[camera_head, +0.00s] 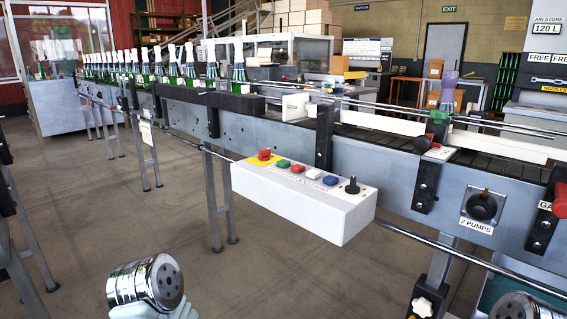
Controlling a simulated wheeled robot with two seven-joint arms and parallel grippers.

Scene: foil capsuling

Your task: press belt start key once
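The white control box (300,205) is fixed to the near side of the conveyor. On its sloped top, from left to right, are a red mushroom button (264,154) on a yellow plate, a green key (283,164), a red key (298,169), a white key (313,174), a blue key (331,180) and a black rotary knob (352,186). The key labels are too small to read; the green key looks like the belt start key. Chrome arm parts of mine show at the bottom left and bottom right, apart from the box. No gripper fingers are in view.
The conveyor (400,175) runs from back left to front right with a guide rail along its near side. Several green bottles (160,68) stand in a row at its far left. A purple-topped bottle (447,92) stands at right. The floor before the box is clear.

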